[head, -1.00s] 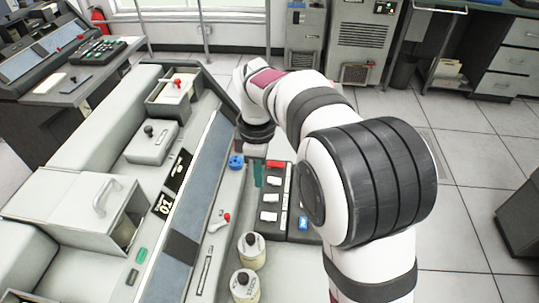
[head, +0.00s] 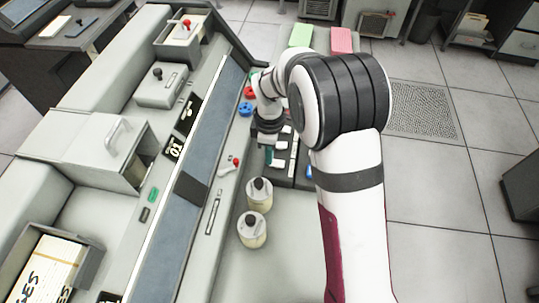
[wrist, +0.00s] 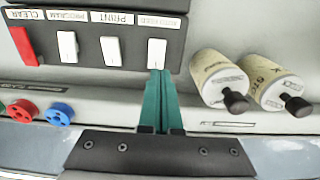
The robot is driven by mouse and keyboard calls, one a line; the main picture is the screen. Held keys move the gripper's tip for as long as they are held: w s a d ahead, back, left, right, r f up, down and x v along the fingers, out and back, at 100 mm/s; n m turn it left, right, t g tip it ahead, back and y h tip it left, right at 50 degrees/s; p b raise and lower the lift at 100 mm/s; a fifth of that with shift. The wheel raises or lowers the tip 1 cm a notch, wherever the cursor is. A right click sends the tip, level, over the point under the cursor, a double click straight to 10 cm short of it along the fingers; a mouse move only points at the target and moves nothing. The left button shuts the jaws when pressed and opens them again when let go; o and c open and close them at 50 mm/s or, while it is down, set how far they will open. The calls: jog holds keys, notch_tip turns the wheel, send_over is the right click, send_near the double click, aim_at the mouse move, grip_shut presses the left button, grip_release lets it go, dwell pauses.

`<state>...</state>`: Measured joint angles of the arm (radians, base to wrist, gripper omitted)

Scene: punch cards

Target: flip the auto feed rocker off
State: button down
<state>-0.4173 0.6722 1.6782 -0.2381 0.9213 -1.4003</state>
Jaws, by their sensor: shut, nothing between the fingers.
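The auto feed rocker (wrist: 157,53) is the rightmost of the white rockers on the dark switch panel (wrist: 85,52) in the wrist view. The label above it is partly blurred. My gripper (wrist: 160,74) has its teal fingers shut together with nothing between them. Their tips are right at the rocker's lower edge; I cannot tell whether they touch it. In the head view my gripper (head: 268,152) is beside the panel (head: 303,165), and the arm hides part of the panel. Which way the rocker is tilted is not clear.
The print rocker (wrist: 111,50), program rocker (wrist: 67,46) and red clear switch (wrist: 23,45) sit left on the panel. Two cream canisters with black knobs (wrist: 220,78) (wrist: 272,84) stand to the right. Red and blue knobs (wrist: 60,113) lie at lower left.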

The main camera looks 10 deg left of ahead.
jog(key=shift+f, duration=0.6)
jog(key=shift+a+f, duration=0.1)
jog(key=shift+f, duration=0.05)
jog(key=shift+d+r, duration=0.35)
jog(key=shift+d, duration=0.4)
jog(key=a+r, duration=0.3)
jog(key=r, duration=1)
jog(key=shift+r, duration=0.4)
